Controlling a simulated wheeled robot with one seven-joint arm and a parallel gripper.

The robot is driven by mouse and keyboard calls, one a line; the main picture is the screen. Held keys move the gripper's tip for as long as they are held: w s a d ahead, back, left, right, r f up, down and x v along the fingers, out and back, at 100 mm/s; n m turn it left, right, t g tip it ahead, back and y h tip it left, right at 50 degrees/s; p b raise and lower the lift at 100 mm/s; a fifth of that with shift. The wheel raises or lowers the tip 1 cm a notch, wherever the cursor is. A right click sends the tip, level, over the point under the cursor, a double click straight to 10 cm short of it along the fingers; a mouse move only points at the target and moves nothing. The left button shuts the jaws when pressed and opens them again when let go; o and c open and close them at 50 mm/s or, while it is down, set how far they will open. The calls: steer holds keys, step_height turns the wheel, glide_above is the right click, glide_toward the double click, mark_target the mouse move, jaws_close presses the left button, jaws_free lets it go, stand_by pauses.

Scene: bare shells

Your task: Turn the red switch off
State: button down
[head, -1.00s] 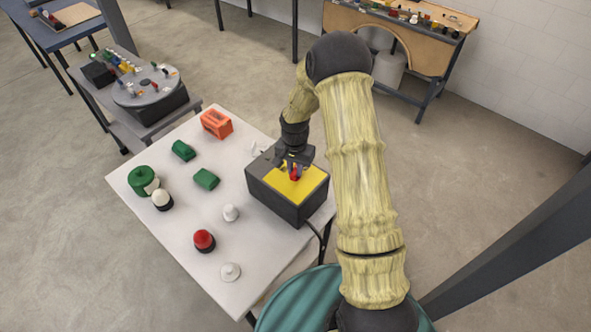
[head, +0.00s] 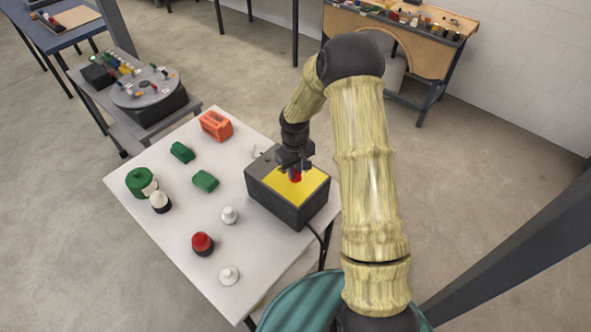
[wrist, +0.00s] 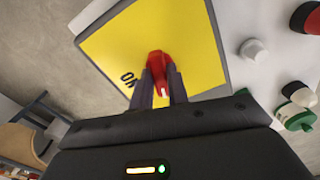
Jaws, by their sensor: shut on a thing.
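The red switch (head: 295,175) stands on the yellow top (head: 311,186) of a dark grey box (head: 284,205) at the table's right edge. In the wrist view the red switch (wrist: 158,64) sits between the two fingertips of my gripper (wrist: 160,84), which is shut on it. The letters "ON" (wrist: 128,84) show on the yellow plate beside the fingers. In the head view my gripper (head: 295,166) points down over the box and partly hides the switch. Part of the switch's base is hidden by the fingers.
The white table (head: 180,223) holds a red-topped knob (head: 202,243), white knobs (head: 229,215), green blocks (head: 205,181), a green round piece (head: 140,181) and an orange block (head: 215,125). A dark cable runs from the box over the table edge. The table's middle is mostly clear.

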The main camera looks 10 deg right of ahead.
steer(key=shift+n, duration=1.9)
steer(key=c, duration=1.4)
jaws_free()
steer(key=shift+o, duration=0.2)
steer(key=shift+r, duration=0.15)
step_height(320, 180, up, 17)
steer(key=b, duration=0.3)
steer(key=shift+s, duration=0.1)
